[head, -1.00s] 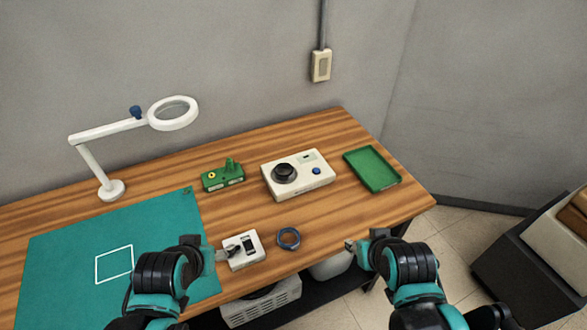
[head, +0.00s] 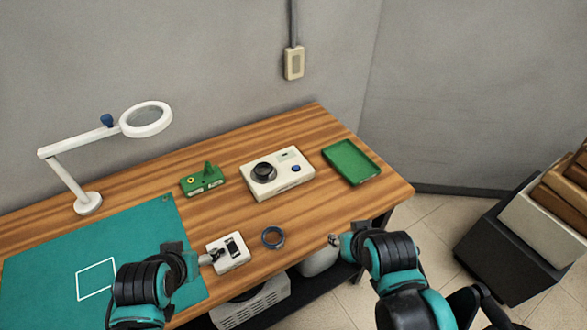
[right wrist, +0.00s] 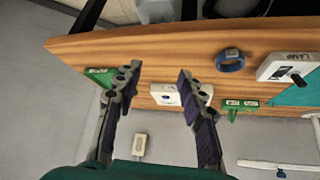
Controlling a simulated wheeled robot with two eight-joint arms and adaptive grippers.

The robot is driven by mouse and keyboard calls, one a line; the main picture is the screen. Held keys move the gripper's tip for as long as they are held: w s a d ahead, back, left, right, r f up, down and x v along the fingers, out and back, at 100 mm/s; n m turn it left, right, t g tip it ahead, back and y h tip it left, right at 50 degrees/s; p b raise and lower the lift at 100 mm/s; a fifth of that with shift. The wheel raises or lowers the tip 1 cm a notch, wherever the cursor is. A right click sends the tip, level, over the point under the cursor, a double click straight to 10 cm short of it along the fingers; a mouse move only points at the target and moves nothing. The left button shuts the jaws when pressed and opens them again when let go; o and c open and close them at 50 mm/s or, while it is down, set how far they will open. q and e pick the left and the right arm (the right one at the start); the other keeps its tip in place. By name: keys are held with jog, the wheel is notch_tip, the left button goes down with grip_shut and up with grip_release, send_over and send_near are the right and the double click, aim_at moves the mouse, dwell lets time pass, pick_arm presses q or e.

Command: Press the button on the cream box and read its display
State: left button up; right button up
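The cream box (head: 255,190) stands on the table towards the back, with a dark round piece (head: 264,171) on its left part, a blue button (head: 296,168) at its right and a small greenish display (head: 289,155) whose reading is too small to make out. In the right wrist view the cream box (right wrist: 160,88) shows partly between my fingers. My right gripper (head: 335,240) is at the table's front edge, apart from the box; in the right wrist view it (right wrist: 158,72) is open and empty. My left gripper (head: 210,257) is at the white switch box; its fingers are unclear.
The white switch box (head: 222,262) and a dark ring (head: 272,238) lie near the front edge. A green block (head: 205,183) stands left of the cream box, a green tray (head: 352,162) right of it. A magnifier lamp (head: 88,203) and teal mat (head: 45,255) are left.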

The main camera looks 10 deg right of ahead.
dwell(0.3)
grip_shut()
dwell(1.2)
